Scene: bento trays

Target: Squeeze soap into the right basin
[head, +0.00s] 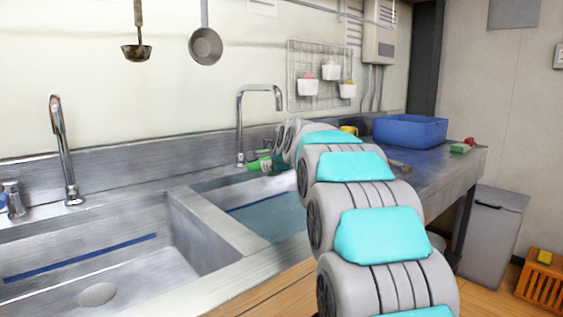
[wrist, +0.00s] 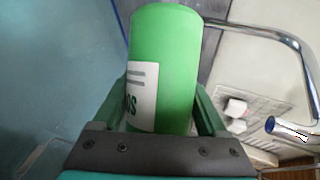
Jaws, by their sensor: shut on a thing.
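My gripper (wrist: 162,108) is shut on a green soap bottle (wrist: 178,55) with a white label, which sits between its two dark green fingers in the wrist view. In the head view my gripper (head: 272,163) is above the back of the right basin (head: 268,218), close to the tall faucet (head: 240,125). Only a small part of the bottle can be made out there. My arm covers the right side of this basin, which looks bluish inside. I cannot tell whether any soap has come out.
The left basin (head: 130,265) is empty, with its own faucet (head: 64,150). A metal divider (head: 215,222) stands between the basins. A blue tub (head: 410,131) is on the counter to the right. A ladle (head: 137,50) and a pan (head: 205,46) hang on the wall.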

